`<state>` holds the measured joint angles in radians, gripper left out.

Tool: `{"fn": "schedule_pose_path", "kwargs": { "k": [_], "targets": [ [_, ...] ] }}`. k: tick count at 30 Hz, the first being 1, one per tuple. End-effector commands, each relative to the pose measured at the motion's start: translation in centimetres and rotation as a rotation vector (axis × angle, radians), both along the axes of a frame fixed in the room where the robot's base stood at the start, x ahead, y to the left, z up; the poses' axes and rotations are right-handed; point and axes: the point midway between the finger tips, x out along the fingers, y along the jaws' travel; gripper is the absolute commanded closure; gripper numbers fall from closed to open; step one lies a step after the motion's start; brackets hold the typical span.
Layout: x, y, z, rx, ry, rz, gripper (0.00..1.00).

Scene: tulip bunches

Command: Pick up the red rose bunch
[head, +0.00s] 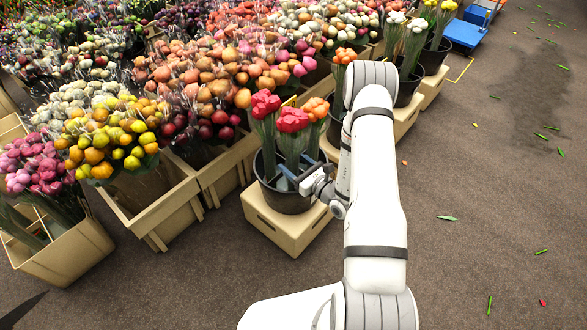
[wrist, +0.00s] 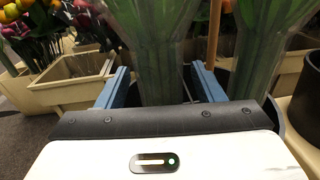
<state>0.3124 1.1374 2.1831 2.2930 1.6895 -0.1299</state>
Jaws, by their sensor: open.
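Two red rose bunches stand in a dark bucket (head: 268,192) on a beige block. One red bunch (head: 265,104) is at the back left, the other red bunch (head: 293,121) is nearer my gripper. An orange bunch (head: 316,108) stands just right of them. My gripper (head: 285,172) is open at the bucket, low on the stems. In the wrist view, my gripper's blue fingers (wrist: 162,82) stand on either side of green wrapped stems (wrist: 150,50). The flower heads of these stems are out of the wrist view.
Beige crates (head: 150,212) of mixed flowers fill the left and back. More dark buckets (head: 407,88) with flowers stand behind my arm on beige blocks. A second wrapped bunch (wrist: 265,45) is close outside the right finger. The floor (head: 480,190) at right is mostly clear, with scattered leaves.

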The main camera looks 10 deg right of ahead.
Motion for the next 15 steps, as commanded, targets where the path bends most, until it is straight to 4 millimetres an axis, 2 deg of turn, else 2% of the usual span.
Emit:
{"fn": "schedule_pose_path", "kwargs": {
  "k": [3, 9, 15],
  "targets": [
    [0.67, 0.39, 0.01, 0.001, -0.001, 0.000, 0.39],
    [0.71, 0.35, 0.07, 0.001, 0.001, -0.001, 0.39],
    [0.69, 0.33, 0.06, 0.001, 0.001, -0.002, 0.54]
  ]
}}
